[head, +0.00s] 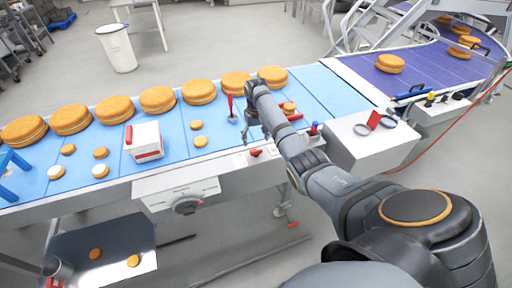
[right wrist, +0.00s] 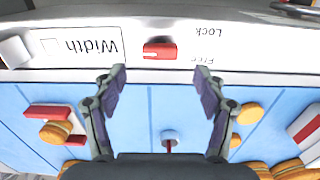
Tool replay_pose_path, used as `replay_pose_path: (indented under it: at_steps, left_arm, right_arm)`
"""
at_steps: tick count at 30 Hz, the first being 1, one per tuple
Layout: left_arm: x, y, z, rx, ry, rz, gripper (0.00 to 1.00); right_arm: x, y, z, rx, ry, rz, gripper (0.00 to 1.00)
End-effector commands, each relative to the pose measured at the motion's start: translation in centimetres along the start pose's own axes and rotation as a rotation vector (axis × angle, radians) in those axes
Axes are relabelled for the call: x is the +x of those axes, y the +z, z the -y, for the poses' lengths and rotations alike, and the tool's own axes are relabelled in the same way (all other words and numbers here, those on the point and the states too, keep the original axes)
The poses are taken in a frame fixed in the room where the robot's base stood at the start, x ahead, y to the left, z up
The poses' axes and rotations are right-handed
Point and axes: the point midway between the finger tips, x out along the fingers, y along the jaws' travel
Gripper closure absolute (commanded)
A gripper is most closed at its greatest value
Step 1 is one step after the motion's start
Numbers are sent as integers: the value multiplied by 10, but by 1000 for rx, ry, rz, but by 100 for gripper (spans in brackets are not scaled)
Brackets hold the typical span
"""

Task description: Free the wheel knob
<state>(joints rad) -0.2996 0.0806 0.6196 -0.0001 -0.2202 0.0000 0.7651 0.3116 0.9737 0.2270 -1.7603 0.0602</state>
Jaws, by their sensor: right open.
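A red knob (right wrist: 160,50) sits on the white front rail of the conveyor, beside the upside-down printed words Lock and Free and a Width label (right wrist: 82,46). In the head view the red knob (head: 256,152) shows just below my right gripper (head: 256,138). A handwheel (head: 187,204) is on the front panel, lower left of the knob. In the right wrist view my right gripper (right wrist: 160,82) is open and empty; its fingertips point toward the rail, with the knob ahead, between their lines and apart from them. My left gripper is not in view.
A blue belt (head: 318,88) carries several large filled rounds along its back and small ones nearer. A white-and-red box (head: 145,141) stands on the belt, left of the gripper. A red-handled post (head: 231,108) stands close by. A grey control box (head: 370,140) is at the right.

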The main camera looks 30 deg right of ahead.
Motion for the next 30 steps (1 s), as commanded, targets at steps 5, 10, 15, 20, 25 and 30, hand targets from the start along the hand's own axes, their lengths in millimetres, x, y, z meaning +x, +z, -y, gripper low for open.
replay_pose_path:
  at_steps: [5,10,15,20,25,30]
  left_arm:
    - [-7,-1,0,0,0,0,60]
    - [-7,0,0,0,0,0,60]
    - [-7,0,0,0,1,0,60]
    - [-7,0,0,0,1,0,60]
    - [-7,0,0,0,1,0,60]
    - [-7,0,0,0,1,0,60]
  right_arm:
    - [35,1,1,-1,0,2,28]
    - [56,0,0,0,-1,0,28]
    - [62,0,0,-1,0,-2,28]
    - [62,0,0,-1,0,-2,28]
    - [61,0,0,-1,0,-2,51]
    - [61,0,0,-1,0,-2,74]
